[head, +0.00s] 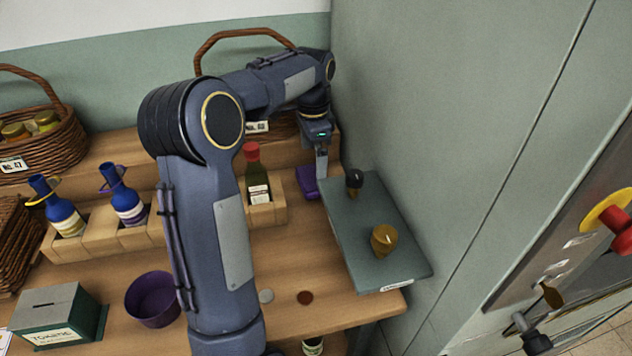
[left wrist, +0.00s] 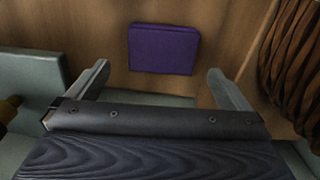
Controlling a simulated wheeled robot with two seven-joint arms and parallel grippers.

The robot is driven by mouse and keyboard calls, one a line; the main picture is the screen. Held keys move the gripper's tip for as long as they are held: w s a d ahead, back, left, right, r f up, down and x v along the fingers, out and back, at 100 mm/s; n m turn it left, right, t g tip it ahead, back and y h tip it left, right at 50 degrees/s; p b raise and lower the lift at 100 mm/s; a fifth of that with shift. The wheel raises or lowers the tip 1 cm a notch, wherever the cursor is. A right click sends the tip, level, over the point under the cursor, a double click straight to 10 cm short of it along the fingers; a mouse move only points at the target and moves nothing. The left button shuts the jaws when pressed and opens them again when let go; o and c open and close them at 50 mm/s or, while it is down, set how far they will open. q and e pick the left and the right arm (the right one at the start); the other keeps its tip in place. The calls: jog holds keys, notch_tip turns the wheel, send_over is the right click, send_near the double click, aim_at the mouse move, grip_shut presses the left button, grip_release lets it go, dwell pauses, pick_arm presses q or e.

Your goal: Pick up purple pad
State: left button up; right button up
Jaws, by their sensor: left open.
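The purple pad (head: 307,181) lies on the wooden table against the left edge of a grey-green board, partly hidden behind my left gripper in the head view. In the left wrist view the purple pad (left wrist: 163,49) shows whole, a flat rounded square on the wood. My left gripper (head: 321,176) points down at the pad in the head view. In the left wrist view my left gripper (left wrist: 158,75) is open, its fingers wide apart, with the pad beyond and between them and nothing held. My right gripper does not show clearly.
The grey-green board (head: 357,228) right of the pad bears a dark-topped jar (head: 354,183) and an amber jar (head: 384,240). A red-capped bottle (head: 257,175) stands in a wooden holder to the left. A wicker basket (left wrist: 295,65) is close on the wrist view's right.

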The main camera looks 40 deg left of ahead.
aim_at(313, 176)
pick_arm(q)
notch_tip(313, 176, down, 7)
jog(key=shift+w+a+f, duration=0.1)
jog(key=shift+a, duration=0.05)
jog(key=shift+c, duration=0.3)
jog(key=c, duration=0.6)
notch_tip(313, 176, up, 10)
jog(key=shift+r+p, duration=0.1)
jog(key=shift+p, duration=0.25)
jog(key=shift+c, duration=0.2)
jog(key=o, duration=0.4)
jog(key=c, duration=0.3)
